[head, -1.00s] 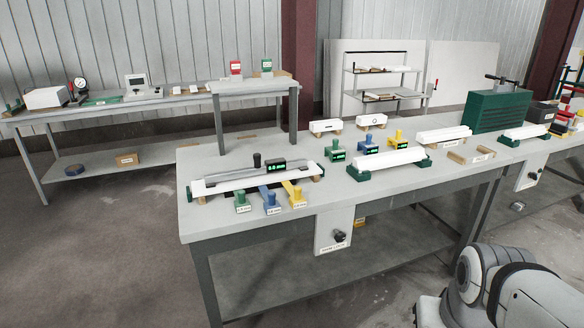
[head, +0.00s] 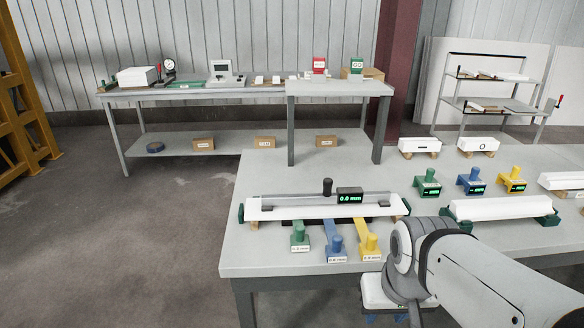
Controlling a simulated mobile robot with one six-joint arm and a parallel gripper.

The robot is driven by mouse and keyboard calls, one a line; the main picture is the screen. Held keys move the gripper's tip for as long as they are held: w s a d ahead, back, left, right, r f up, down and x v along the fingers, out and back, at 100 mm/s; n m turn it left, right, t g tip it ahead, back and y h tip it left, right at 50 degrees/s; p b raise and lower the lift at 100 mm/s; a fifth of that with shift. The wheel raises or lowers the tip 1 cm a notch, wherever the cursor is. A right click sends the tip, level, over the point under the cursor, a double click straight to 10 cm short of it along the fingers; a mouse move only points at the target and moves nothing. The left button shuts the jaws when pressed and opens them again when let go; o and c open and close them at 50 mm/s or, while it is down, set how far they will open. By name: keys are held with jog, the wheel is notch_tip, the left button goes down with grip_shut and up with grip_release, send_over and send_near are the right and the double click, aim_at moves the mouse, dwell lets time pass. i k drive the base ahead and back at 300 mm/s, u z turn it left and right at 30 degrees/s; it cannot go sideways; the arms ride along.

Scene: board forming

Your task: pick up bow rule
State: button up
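The bow rule (head: 300,201) is a long grey bar with an upright black knob and a black display reading about 0.0 mm in green. It lies along a white board (head: 290,212), which rests between dark green end pieces on the near left of the workbench. Part of my arm shows at the lower right, in front of the bench and to the right of the bow rule. My gripper cannot be made out in the head view.
Green (head: 299,238), blue (head: 335,241) and yellow (head: 368,243) labelled pieces stand just in front of the board. A second white board (head: 500,208) lies to the right, with green, blue and yellow display blocks behind it. Bare bench top (head: 258,173) lies behind the bow rule.

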aim_at(342, 195)
jog(key=u, duration=0.2)
jog(key=i, duration=1)
jog(key=z, duration=0.05)
